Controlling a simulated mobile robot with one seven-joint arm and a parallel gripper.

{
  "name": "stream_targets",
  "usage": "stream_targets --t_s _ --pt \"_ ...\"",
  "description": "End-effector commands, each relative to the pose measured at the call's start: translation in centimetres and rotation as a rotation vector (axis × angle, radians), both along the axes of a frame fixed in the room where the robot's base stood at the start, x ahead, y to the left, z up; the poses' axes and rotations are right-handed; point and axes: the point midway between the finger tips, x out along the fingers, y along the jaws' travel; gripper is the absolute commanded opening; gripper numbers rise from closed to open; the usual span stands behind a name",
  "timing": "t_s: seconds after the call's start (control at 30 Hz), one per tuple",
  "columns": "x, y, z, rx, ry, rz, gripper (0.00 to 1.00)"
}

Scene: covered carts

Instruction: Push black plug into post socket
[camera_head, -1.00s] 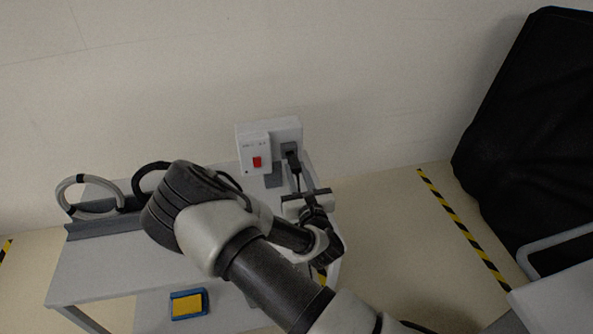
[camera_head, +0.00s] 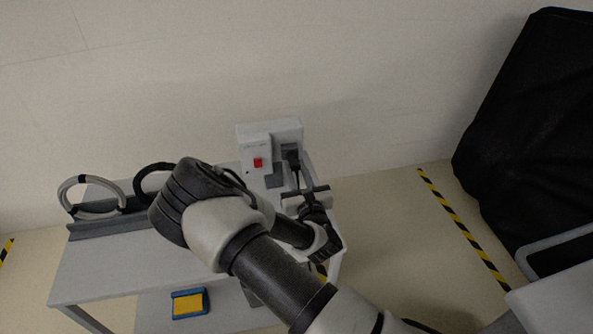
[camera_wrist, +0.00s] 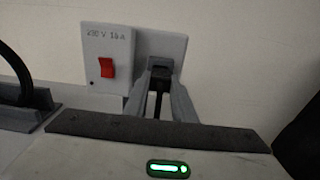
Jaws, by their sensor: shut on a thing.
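The post socket (camera_head: 287,131) is a pale box on a grey post at the back of the cart. In the wrist view, its grey-white plate (camera_wrist: 174,45) stands beside a panel with a red switch. My gripper (camera_wrist: 160,84) is shut on the black plug (camera_wrist: 160,76), one grey finger on each side. The plug is at the dark socket opening and seems to touch it; how deep it sits is hidden. In the head view, the plug (camera_head: 291,157) shows at the box front, with my gripper (camera_head: 296,178) just below it.
The red switch (camera_head: 258,162) is left of the socket. A grey cable loop (camera_head: 72,190) and a black one (camera_head: 150,170) stand at the cart's left. A blue-yellow item (camera_head: 188,303) lies lower down. A black-covered cart (camera_head: 530,130) stands right, beyond striped floor tape.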

Motion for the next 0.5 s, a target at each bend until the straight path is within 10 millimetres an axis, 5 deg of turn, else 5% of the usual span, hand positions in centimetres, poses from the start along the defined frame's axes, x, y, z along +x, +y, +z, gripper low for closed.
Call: stream_targets --t_s 0.5 --pt "1.3 0.3 0.0 0.0 -0.001 -0.001 0.0"
